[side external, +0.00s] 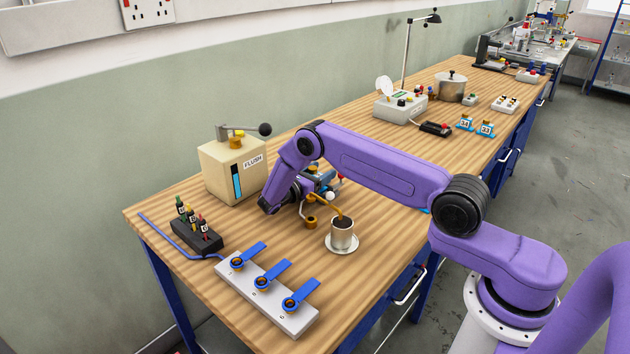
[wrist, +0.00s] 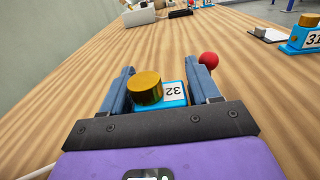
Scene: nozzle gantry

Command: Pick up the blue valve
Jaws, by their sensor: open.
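In the wrist view, a small blue valve (wrist: 173,93) with a brass cap and a white label "32" stands on the bench. It lies between the two fingers of my open gripper (wrist: 163,72), and I cannot tell whether either finger touches it. In the side external view my forearm and wrist reach down over the bench, and the fingertips and this valve are mostly hidden there. Another blue valve (wrist: 302,38), labelled "31", stands to the right in the wrist view. Two more blue valves, one here (side external: 466,123) and one here (side external: 486,129), stand farther along the bench.
A red ball (wrist: 208,59) is just right of the right finger. A metal cup (side external: 342,236) on a saucer stands near my wrist. A grey bar (side external: 288,318) with blue levers and a beige flush tank (side external: 215,175) are nearby. Bare wood lies left of the valve.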

